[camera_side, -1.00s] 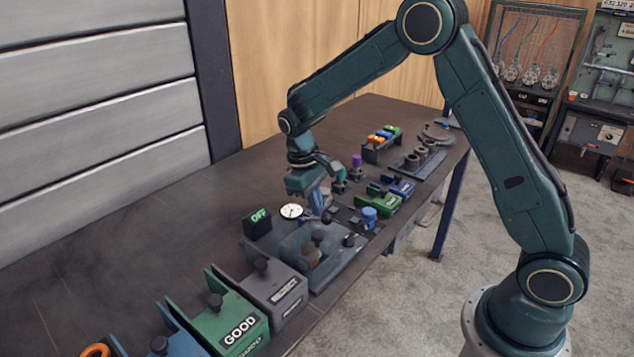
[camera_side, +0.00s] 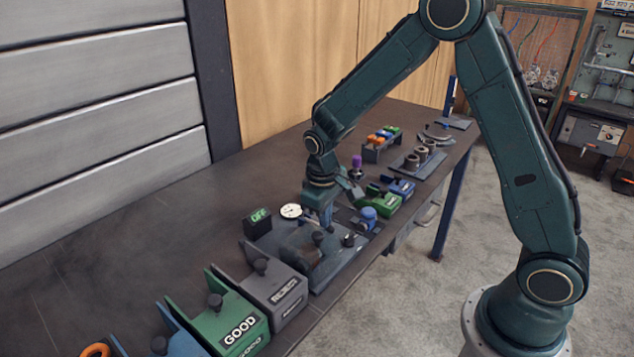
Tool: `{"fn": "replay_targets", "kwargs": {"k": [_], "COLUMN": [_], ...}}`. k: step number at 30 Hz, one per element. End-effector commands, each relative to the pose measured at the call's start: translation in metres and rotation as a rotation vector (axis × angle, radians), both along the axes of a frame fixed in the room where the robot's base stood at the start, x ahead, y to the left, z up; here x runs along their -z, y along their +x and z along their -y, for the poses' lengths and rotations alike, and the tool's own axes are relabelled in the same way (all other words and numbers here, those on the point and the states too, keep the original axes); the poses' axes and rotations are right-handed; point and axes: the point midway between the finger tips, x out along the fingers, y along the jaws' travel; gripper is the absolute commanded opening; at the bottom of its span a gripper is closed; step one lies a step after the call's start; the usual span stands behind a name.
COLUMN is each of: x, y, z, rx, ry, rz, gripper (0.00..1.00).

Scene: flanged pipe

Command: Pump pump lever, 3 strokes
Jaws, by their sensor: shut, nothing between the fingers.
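My gripper (camera_side: 327,224) is shut and empty, pointing down low over the dark fixture plate (camera_side: 343,268) near the middle of the table. The flanged pipe area (camera_side: 309,256) with a dark knob is just in front of it. I cannot make out the pump lever clearly; it is small, dark, and at least partly hidden by the gripper. Whether the fingers touch it I cannot tell. A round white gauge (camera_side: 291,211) sits to the left of the gripper, beside a green-lit OFF display (camera_side: 258,222).
A blue cylinder (camera_side: 369,216) and a dark knob (camera_side: 349,240) stand right of the gripper. Green (camera_side: 384,204) and blue (camera_side: 402,188) blocks lie behind.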

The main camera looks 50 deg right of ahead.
Motion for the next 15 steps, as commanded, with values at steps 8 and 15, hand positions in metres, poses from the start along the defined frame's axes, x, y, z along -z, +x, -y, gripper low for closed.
{"fn": "replay_targets", "kwargs": {"k": [8, 15], "x": [-0.001, -0.019], "y": [0.001, 0.013], "z": [0.0, -0.004], "rx": [-0.001, -0.001], "ry": [0.0, 0.0], "rz": [-0.004, 0.002], "gripper": [0.0, 0.0]}}
